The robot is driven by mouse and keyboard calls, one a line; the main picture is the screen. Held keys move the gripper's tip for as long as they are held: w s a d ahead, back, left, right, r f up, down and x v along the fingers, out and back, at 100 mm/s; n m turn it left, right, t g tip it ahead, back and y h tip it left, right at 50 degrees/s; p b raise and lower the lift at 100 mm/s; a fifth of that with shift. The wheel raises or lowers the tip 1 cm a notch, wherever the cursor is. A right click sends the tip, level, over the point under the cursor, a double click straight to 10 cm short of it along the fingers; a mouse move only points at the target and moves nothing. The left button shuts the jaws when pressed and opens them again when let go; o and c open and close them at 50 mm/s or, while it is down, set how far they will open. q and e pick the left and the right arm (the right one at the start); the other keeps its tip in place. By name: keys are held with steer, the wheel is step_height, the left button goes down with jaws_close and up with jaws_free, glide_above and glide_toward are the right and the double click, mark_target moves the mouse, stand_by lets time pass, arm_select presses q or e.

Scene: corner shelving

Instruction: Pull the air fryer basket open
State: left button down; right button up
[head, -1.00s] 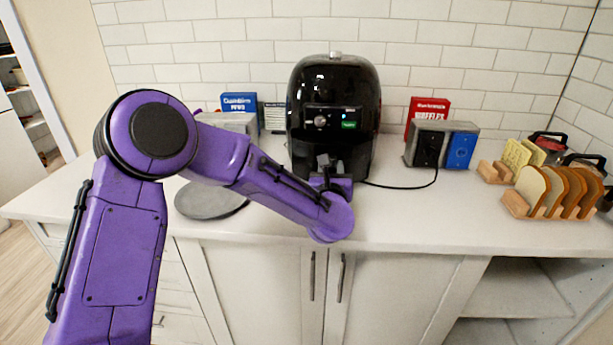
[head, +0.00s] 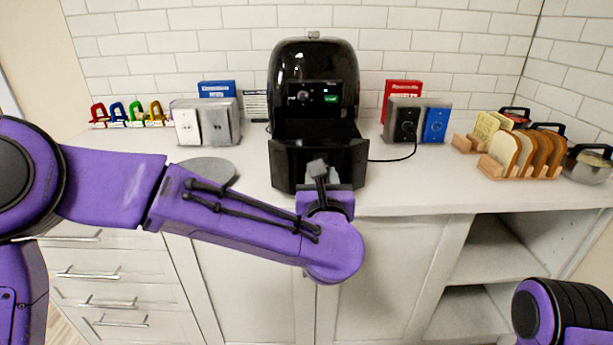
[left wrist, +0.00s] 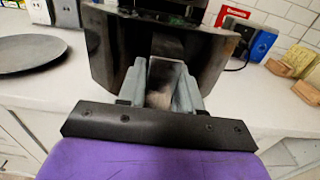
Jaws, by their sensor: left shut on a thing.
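The black air fryer (head: 313,70) stands on the counter against the tiled wall. Its basket (head: 290,165) is pulled out toward me, with a dark gap showing above its front wall. My left gripper (head: 319,172) is in front of the basket, shut on the basket handle. In the left wrist view the two grey fingers (left wrist: 160,85) close around the handle (left wrist: 166,48), and the basket front (left wrist: 107,48) fills the space beyond them. The fingers hide part of the handle. Only a purple and black part of my right arm shows at the lower right; its gripper is out of view.
A round grey plate (head: 208,172) lies left of the fryer. Outlet boxes (head: 222,122) stand left, and another (head: 404,118) stands right with a cord to the fryer. Bread slices in a wooden rack (head: 520,155) sit further right. The counter's front edge runs below the basket.

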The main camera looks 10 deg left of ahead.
stand_by(0.3)
arm_select(q)
steer(key=c, duration=0.8)
jaws_free()
steer(key=shift+s, duration=0.1)
steer(key=shift+c, duration=0.2)
steer(key=shift+s, duration=0.1)
steer(key=b+v, duration=0.1)
steer(key=v, duration=0.9)
steer(key=shift+s+b, duration=0.15)
steer(key=shift+b, duration=0.25)
steer(key=shift+d, duration=0.1)
